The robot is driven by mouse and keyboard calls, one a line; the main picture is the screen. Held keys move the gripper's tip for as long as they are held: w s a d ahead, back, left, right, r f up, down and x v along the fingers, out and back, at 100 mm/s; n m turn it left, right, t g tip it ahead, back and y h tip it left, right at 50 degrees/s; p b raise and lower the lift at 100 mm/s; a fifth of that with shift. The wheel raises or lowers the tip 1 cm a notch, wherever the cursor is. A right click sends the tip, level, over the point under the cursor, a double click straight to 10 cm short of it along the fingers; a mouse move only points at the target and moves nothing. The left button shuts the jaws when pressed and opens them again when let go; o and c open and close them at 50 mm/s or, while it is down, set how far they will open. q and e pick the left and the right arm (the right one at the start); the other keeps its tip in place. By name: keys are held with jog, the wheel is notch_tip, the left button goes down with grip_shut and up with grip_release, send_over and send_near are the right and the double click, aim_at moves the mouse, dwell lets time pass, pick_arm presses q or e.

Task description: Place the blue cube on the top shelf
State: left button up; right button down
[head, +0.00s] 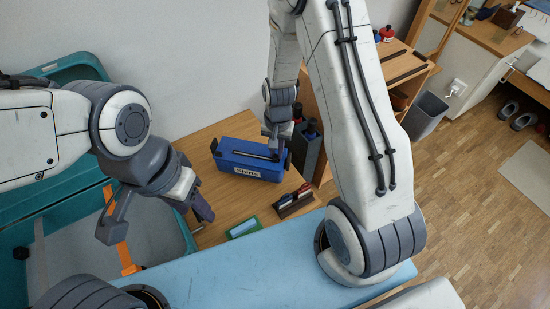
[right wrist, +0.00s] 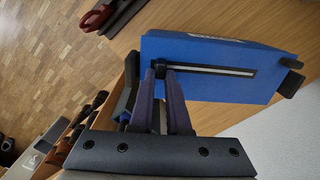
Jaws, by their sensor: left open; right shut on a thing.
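No plain blue cube can be made out. A blue box (head: 270,176) with a white label and a dark slot in its top stands on the wooden table (head: 213,235). The box also shows in the right wrist view (right wrist: 225,88). My right gripper (head: 275,150) is shut on a small black knob (right wrist: 159,68) at one end of the box's slot, seen between its fingertips in the right wrist view. My left gripper (head: 203,208) is open and empty, left of the box and near the light blue surface. A wooden shelf unit (head: 408,68) stands behind my right arm, partly hidden.
A green tray (head: 233,234) with a light blue piece and a dark holder (head: 290,211) with red-handled items lie in front of the box. Dark bottles (head: 310,128) stand right of it. A teal bin (head: 185,235) is at the left. A grey waste bin (head: 425,115) stands on the floor.

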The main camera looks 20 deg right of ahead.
aim_at(272, 176)
jog(key=shift+f+b, duration=0.3)
jog(key=shift+f, duration=1.35)
jog(key=shift+f, duration=0.15)
jog(key=c, duration=0.9)
grip_release()
jog(key=shift+r, duration=0.2)
